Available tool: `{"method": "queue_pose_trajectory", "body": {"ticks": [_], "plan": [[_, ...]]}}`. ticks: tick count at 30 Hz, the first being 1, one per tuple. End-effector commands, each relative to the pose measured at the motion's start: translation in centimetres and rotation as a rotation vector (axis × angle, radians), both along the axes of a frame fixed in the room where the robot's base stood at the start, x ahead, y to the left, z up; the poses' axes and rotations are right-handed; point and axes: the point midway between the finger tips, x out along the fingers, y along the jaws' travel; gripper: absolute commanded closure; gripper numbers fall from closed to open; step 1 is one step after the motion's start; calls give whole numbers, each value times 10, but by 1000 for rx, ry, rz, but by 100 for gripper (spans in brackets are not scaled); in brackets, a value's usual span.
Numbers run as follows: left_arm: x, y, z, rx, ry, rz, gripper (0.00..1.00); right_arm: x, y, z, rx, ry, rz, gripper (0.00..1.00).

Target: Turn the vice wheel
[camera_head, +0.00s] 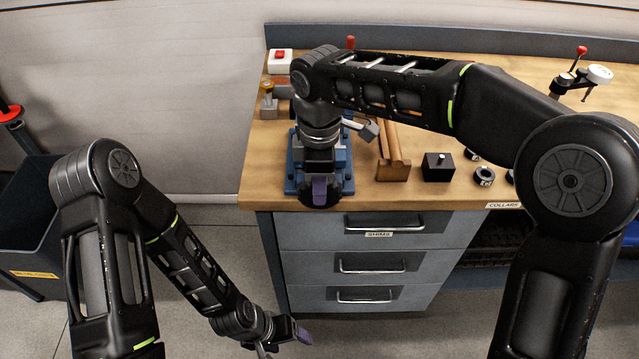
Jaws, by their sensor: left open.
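A blue vice (293,182) stands at the front left edge of the wooden workbench, partly hidden by my right arm. Its dark round wheel (309,195) faces the front edge. My left gripper (290,340) is open, low in front of the drawers and well away from the vice. One purple fingertip of it shows.
On the workbench (230,195), a wooden block (394,172), a black block (438,168) and several dark collars (484,176) lie right of the vice. A red-button box (280,62) stands behind it. Drawers (378,263) are below; a dark bin (30,240) stands at left.

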Motion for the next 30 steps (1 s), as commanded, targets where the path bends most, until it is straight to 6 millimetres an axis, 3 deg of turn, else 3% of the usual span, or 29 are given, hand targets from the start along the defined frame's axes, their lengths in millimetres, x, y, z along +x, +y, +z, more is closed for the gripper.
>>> {"method": "queue_pose_trajectory", "body": {"ticks": [8,22,30], "plan": [[0,0,0,0,0,0,29,0,0,0,0,0,0,100],[0,0,-2,0,0,0,29,0,0,0,18,-1,0,100],[0,0,-14,-1,-1,0,29,1,-3,-2,120,-2,-3,100]]}}
